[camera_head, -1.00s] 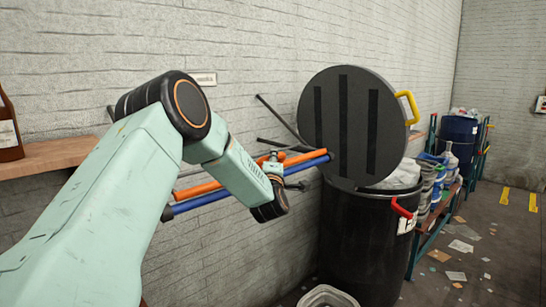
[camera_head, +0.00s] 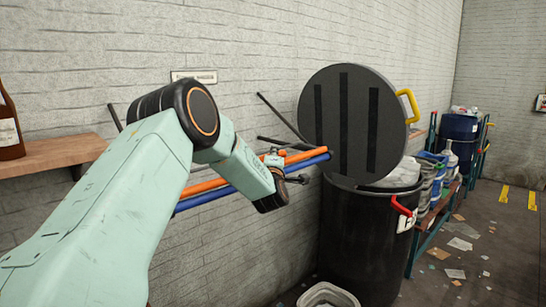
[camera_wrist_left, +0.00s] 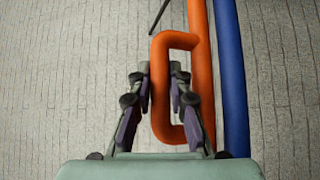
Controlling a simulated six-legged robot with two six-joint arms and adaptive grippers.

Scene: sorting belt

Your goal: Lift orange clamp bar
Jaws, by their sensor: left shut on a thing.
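The orange clamp bar is a long orange rod (camera_head: 302,156) with a C-shaped handle (camera_wrist_left: 160,100). In the head view it slants along the wall, its right end by the round lid. In the left wrist view my left gripper (camera_wrist_left: 163,85) is shut on the handle's long side, one finger outside the loop and one inside it. In the head view my left forearm and wrist cover part of the bar, and the fingers are mostly hidden. My right gripper is not in view.
A blue rod (camera_head: 222,194) runs alongside the orange one, just below it in the head view. A black round lid (camera_head: 335,80) with a yellow handle (camera_head: 408,106) stands upright on the black bin (camera_head: 350,245). Thin dark rods (camera_head: 278,117) lie nearby. A wooden shelf (camera_head: 60,152) holds a brown bottle.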

